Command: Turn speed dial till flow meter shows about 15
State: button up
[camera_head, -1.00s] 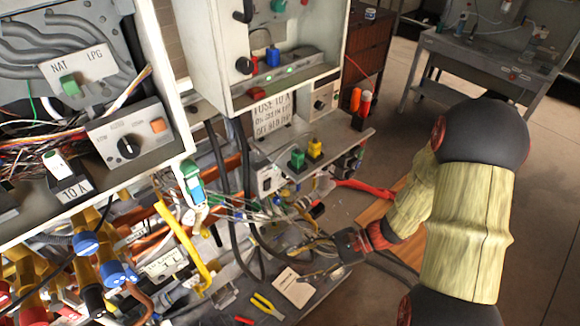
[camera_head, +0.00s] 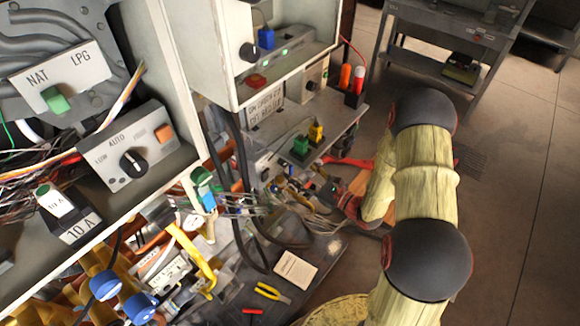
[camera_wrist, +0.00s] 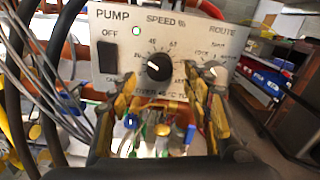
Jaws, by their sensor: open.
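In the wrist view, the black speed dial (camera_wrist: 158,66) is on a pale panel marked PUMP, SPEED and ROUTE. Its white pointer points to the upper left, and printed numbers ring it. My gripper (camera_wrist: 166,82) is open, with its yellow fingers reaching toward the panel, one on each side of the dial's lower part. I cannot tell whether they touch it. In the head view my gripper (camera_head: 328,196) is small and partly hidden among cables. I cannot make out a flow meter reading in either view.
A black OFF switch (camera_wrist: 108,58) is left of the dial. The route dial (camera_wrist: 216,76) is right, close to the right finger. Cables (camera_wrist: 45,75) hang at the left. In the head view, an AUTO dial (camera_head: 133,163), a paper note (camera_head: 296,270) and yellow pliers (camera_head: 272,292) show.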

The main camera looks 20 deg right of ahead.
jog(key=x, duration=0.3)
jog(key=shift+w+a+b, duration=0.1)
jog(key=shift+w+b, duration=0.05)
jog(key=shift+b, duration=0.2)
jog(key=shift+c, duration=0.6)
jog(key=c, duration=1)
